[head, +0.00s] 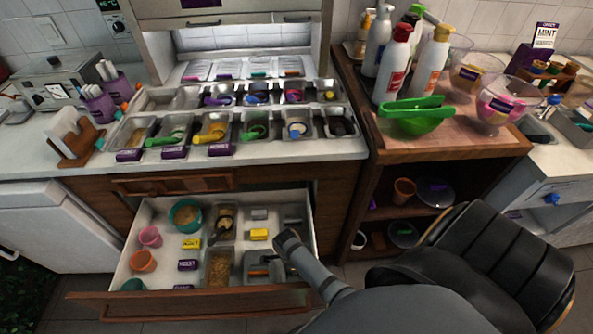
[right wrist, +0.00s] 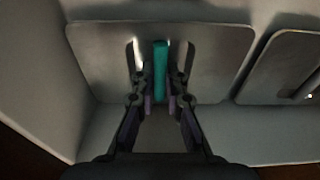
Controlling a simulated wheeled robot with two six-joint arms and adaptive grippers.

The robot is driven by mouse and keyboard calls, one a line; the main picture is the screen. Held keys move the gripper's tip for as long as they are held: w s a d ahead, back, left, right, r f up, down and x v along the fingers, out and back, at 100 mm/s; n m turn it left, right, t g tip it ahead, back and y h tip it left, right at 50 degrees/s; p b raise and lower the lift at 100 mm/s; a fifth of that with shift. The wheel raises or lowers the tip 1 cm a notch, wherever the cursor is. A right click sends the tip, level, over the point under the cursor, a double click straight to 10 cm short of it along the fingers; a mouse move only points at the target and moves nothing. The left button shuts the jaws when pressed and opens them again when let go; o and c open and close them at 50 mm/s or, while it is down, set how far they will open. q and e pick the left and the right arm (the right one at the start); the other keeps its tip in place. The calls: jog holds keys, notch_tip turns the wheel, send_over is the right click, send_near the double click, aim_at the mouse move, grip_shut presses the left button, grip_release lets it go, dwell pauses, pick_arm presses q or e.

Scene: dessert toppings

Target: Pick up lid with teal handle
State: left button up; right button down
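In the right wrist view, a flat grey metal lid (right wrist: 100,60) lies in a grey-walled space, with an upright teal handle (right wrist: 160,68) on it. My right gripper (right wrist: 160,48) has one finger on each side of the handle. Dark gaps show between the fingers and the handle, so it appears open around it, not clamped. In the head view my right gripper (head: 284,242) reaches into the right part of the open drawer (head: 140,275) and hides the teal handle. My left gripper is out of view.
A second grey lid (right wrist: 285,62) lies close on the right in the wrist view. The drawer also holds a teal bowl (head: 185,215), a pink cup (head: 149,237), an orange cup (head: 143,261) and several trays. The drawer's walls are close around my gripper.

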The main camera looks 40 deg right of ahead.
jog(key=shift+r, duration=0.1)
dwell(0.3)
notch_tip(320, 180, up, 28)
jog(key=p, duration=0.5)
